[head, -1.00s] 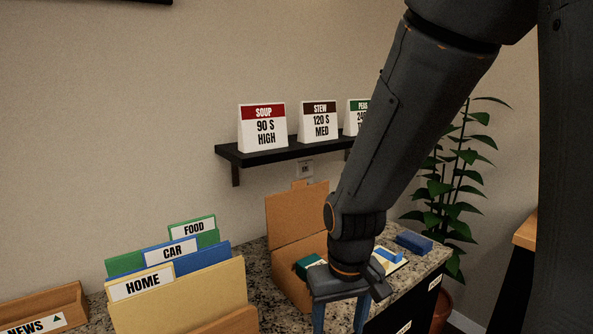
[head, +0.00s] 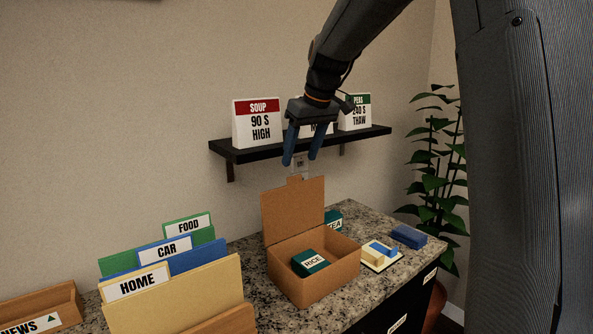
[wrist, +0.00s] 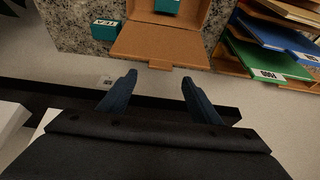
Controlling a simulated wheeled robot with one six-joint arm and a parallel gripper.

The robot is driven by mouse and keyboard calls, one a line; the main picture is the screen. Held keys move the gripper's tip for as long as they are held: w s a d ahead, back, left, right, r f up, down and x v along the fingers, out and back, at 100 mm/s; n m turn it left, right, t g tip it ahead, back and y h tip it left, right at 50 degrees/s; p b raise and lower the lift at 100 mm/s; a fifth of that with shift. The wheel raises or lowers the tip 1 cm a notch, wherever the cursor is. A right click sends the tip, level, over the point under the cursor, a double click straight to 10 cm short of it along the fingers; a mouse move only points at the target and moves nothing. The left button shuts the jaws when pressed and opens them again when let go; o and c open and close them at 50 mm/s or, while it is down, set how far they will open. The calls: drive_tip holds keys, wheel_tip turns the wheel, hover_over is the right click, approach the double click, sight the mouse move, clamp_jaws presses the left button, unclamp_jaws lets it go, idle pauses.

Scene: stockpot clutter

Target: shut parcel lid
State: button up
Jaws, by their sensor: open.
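The cardboard parcel (head: 335,277) stands open on the granite counter. Its lid (head: 294,214) stands upright at the back, with a small tab on its top edge. A dark green RICE box (head: 311,263) lies inside the parcel. My gripper (head: 301,163) is open and empty, fingers pointing down, above and a little behind the lid's top edge. In the wrist view the lid (wrist: 162,42) lies just beyond my open fingers (wrist: 158,82), apart from them, with its tab between them.
A TEA box (head: 334,219) stands behind the parcel. A butter dish (head: 381,254) and a blue block (head: 408,236) are to the right. Folders (head: 170,290) stand left. A wall shelf (head: 262,151) with cards is close behind my gripper.

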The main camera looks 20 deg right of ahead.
sight(295, 176)
drive_tip(key=shift+p+x, duration=0.65)
drive_tip(key=shift+x, duration=2.45)
drive_tip(key=shift+s, duration=0.1)
clamp_jaws()
drive_tip(key=shift+f, duration=0.1)
